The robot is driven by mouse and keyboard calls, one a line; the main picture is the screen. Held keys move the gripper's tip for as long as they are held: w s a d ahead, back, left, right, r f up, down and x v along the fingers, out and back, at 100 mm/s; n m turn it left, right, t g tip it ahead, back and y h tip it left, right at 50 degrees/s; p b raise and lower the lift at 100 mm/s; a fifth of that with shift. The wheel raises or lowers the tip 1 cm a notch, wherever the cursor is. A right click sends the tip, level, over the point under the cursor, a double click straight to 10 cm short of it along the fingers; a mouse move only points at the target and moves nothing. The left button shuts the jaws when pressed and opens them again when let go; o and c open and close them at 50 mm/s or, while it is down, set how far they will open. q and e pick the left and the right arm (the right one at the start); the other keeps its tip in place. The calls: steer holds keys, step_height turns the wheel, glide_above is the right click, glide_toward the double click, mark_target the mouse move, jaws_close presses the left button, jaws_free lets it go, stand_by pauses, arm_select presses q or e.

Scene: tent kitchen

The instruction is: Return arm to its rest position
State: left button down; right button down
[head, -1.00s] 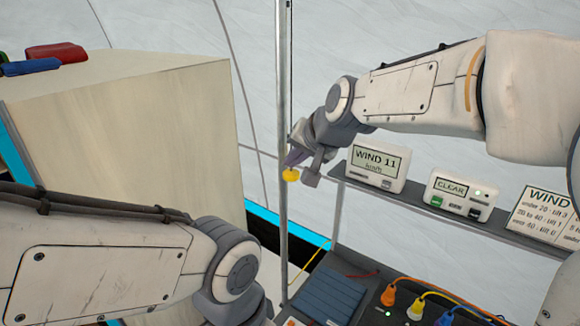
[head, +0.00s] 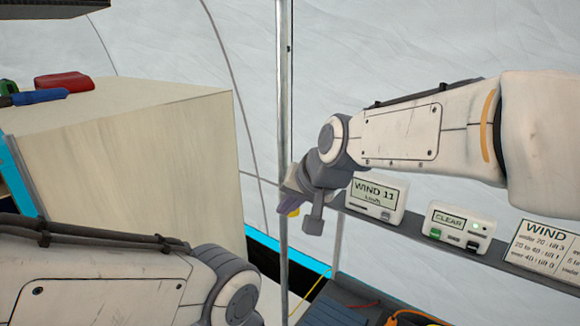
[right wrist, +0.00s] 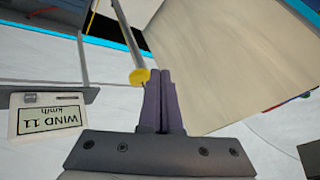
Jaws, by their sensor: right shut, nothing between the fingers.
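My right gripper (head: 290,202) is shut and empty at the middle of the head view, in front of the grey pole and left of the shelf. Its closed purple-grey fingers (right wrist: 163,102) lie together in the right wrist view. In the head view the knob (head: 294,212) is mostly hidden behind the fingers. I cannot tell whether the fingers touch it. My left arm crosses the lower left; its gripper is out of view.
A shelf (head: 413,235) carries a "WIND 11" display (head: 377,198), a "CLEAR" box (head: 460,227) and a wind card (head: 545,248). A pale cabinet (head: 140,150) with red and blue items stands left. The vertical pole (head: 284,100) runs up. A blue panel (head: 335,308) lies below.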

steer(key=s+d+f+n+g+h+b, duration=0.1)
steer(key=s+f+n+g, duration=0.1)
steer(key=s+f, duration=0.4)
steer(key=s+d+f+n+g+h+b, duration=0.1)
steer(key=s+d+f+n+g+b, duration=0.1)
steer(key=s+f+n, duration=0.2)
steer(key=s+d+f+n+g+h+b, duration=0.1)
steer(key=s+d+f+n+g+b, duration=0.1)
steer(key=s+f, duration=0.7)
steer(key=s, duration=0.7)
steer(key=shift+d+f+n, duration=0.25)
steer(key=shift+f+n, duration=0.15)
